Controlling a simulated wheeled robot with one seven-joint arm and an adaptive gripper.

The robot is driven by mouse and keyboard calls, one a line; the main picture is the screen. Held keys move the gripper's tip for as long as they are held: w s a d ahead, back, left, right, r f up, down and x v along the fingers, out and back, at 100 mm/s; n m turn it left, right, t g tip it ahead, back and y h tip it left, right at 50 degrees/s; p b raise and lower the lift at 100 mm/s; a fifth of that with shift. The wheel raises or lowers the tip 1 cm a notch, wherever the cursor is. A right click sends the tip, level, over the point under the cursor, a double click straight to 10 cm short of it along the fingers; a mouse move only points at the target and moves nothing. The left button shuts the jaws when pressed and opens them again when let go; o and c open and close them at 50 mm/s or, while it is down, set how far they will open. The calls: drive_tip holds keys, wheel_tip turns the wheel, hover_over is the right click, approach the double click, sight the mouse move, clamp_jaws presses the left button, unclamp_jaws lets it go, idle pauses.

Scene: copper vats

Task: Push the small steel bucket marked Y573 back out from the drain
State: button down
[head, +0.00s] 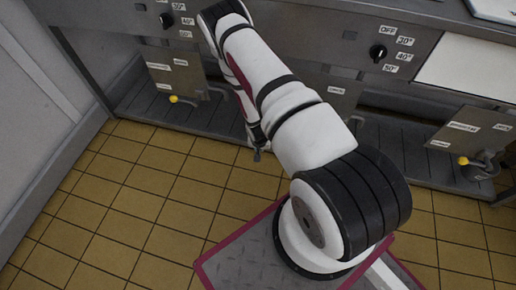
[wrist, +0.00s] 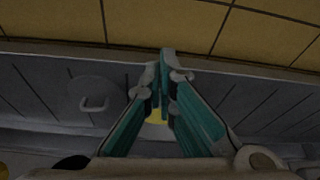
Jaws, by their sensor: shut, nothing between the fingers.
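My gripper (head: 257,152) reaches down behind my arm, at the front edge of the low slatted shelf under the vats. In the wrist view my gripper (wrist: 167,62) has its teal fingers together and empty. Their tips appear over the shelf's edge by the tiles. A round grey thing with a pale handle (wrist: 93,92) shows left of the fingers, apart from them in the picture. I cannot tell whether it is the bucket. No Y573 mark is legible, and no bucket is clear in the head view, where my arm hides part of the shelf. I cannot make out the drain.
The slatted shelf (head: 225,120) runs under the steel vat fronts. Yellow-handled taps stand left (head: 173,99) and right (head: 463,160). Dial knobs (head: 378,53) are on the fronts above. The yellow tiled floor (head: 130,205) is clear at left. A grey wall (head: 40,90) bounds the left.

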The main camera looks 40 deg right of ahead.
drive_tip(key=w+d+f+b, duration=0.4)
drive_tip(key=f+b, duration=0.1)
drive_tip(key=f, duration=0.3)
drive_tip(key=shift+w+d+f+b, duration=0.2)
drive_tip(key=shift+w+d+b, duration=0.1)
drive_tip(key=shift+b, duration=0.1)
